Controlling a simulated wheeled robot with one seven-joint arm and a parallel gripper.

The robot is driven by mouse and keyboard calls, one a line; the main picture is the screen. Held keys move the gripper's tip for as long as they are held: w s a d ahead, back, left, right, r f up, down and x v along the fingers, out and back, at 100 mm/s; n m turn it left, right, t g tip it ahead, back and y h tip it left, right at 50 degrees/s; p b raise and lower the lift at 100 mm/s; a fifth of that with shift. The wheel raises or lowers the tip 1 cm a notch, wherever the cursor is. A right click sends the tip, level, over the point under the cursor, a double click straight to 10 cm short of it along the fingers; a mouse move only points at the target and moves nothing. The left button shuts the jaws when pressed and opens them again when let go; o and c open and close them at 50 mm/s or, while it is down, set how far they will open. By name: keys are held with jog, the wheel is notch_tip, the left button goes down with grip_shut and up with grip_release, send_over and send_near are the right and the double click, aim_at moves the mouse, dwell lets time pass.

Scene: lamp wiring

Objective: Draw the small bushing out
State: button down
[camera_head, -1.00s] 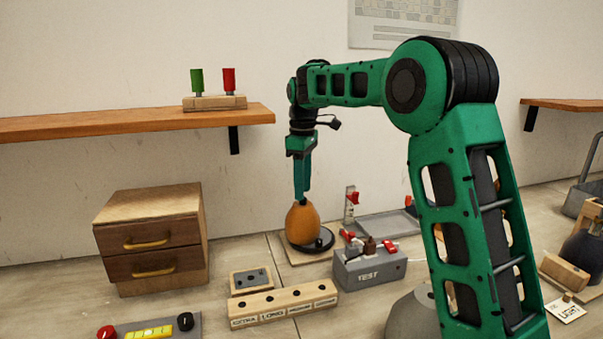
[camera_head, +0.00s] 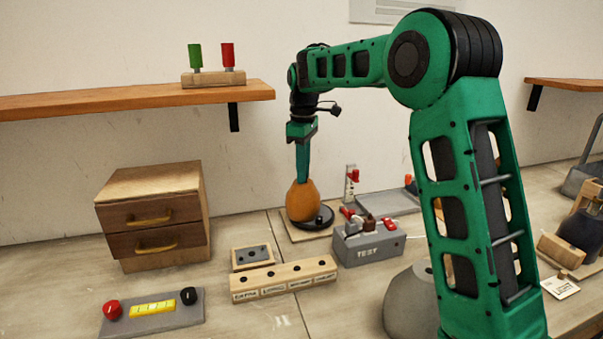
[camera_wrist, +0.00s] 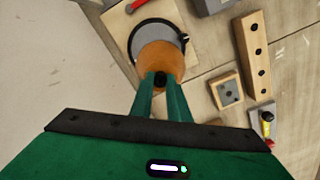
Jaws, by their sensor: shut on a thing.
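My gripper (camera_head: 303,180) points straight down at the top of an orange, rounded lamp body (camera_head: 303,202). The lamp body stands upright on a dark round base (camera_head: 322,222) on a wooden board. In the wrist view my fingers (camera_wrist: 160,82) are closed together on a small black bushing (camera_wrist: 160,80) at the top centre of the orange body (camera_wrist: 165,57).
A grey TEST box (camera_head: 368,245) stands just right of the lamp. A labelled wooden block with holes (camera_head: 283,280) and a small holed block (camera_head: 252,257) lie in front. A drawer cabinet (camera_head: 153,215) stands left, under a shelf (camera_head: 130,99).

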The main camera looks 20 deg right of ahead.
jog(key=shift+r, duration=0.7)
dwell(0.6)
jog(key=shift+r, duration=1.95)
